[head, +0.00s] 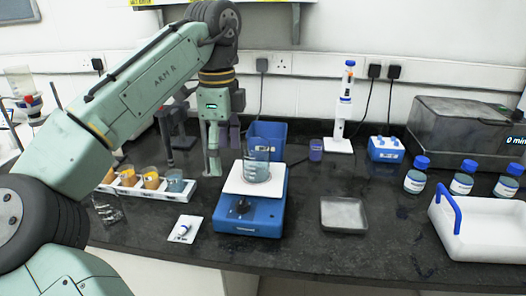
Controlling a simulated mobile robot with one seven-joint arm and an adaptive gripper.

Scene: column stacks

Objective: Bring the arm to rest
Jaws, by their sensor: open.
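My arm reaches in from the left over the dark bench (300,225), its forearm slanting up and its wrist bent down. My gripper (212,165) points straight down, open and empty, behind and left of a blue hotplate (250,219) with a white top. A glass beaker (257,172) with grey-blue content stands on the hotplate top, to the right of the gripper and apart from it. The fingertips end a little above or near the bench; their exact height cannot be told.
A white rack (112,186) with several beakers stands at left. A blue box (268,140) is behind the hotplate. A metal tray (344,214), white carrier (476,232), several blue-capped bottles (415,180) and a pipette stand (341,120) occupy the right side. A small white card (183,230) lies in front.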

